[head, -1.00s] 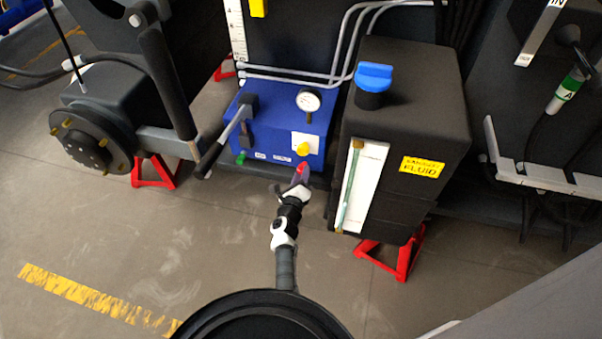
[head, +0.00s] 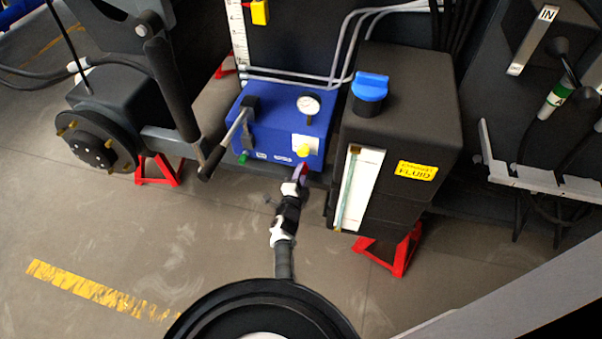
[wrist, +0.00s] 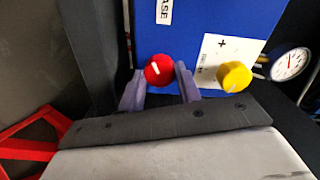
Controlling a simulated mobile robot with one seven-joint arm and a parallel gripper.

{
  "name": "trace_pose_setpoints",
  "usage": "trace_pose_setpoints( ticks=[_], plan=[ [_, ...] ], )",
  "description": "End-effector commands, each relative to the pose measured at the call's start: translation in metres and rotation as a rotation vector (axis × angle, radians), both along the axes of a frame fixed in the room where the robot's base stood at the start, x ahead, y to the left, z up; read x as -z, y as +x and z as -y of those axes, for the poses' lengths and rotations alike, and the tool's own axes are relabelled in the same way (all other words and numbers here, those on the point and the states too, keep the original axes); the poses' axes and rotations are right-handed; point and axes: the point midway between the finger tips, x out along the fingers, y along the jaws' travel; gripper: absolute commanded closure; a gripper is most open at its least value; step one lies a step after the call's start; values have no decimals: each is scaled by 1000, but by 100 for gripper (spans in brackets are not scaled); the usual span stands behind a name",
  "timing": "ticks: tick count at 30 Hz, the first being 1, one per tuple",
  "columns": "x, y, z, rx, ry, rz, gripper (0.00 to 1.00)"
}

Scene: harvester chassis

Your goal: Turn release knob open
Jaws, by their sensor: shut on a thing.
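The release knob is a round red knob with a white line (wrist: 157,69), on the front of the blue unit (wrist: 200,28) under a white label ending in "ASE". My gripper (wrist: 160,82) has its two purple fingers on either side of the red knob, shut on it. The white line is tilted. In the head view my gripper (head: 299,178) reaches the lower front edge of the blue unit (head: 262,128) and mostly hides the red knob. A yellow knob (wrist: 234,76) on a white plate sits just right of my fingers.
A pressure gauge (head: 308,104) and a pump lever (head: 222,148) are on the blue unit. A black fluid tank (head: 415,115) with a blue cap (head: 370,86) stands close on the right. Red stands (head: 395,250) are below. The floor in front is clear.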

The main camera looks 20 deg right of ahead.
Motion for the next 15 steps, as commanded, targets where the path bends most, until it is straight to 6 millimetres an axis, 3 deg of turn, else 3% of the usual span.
trace_pose_setpoints(
  ticks=[15],
  plan=[
    [-4,3,-1,-1,-407,-269,89]
  ],
)
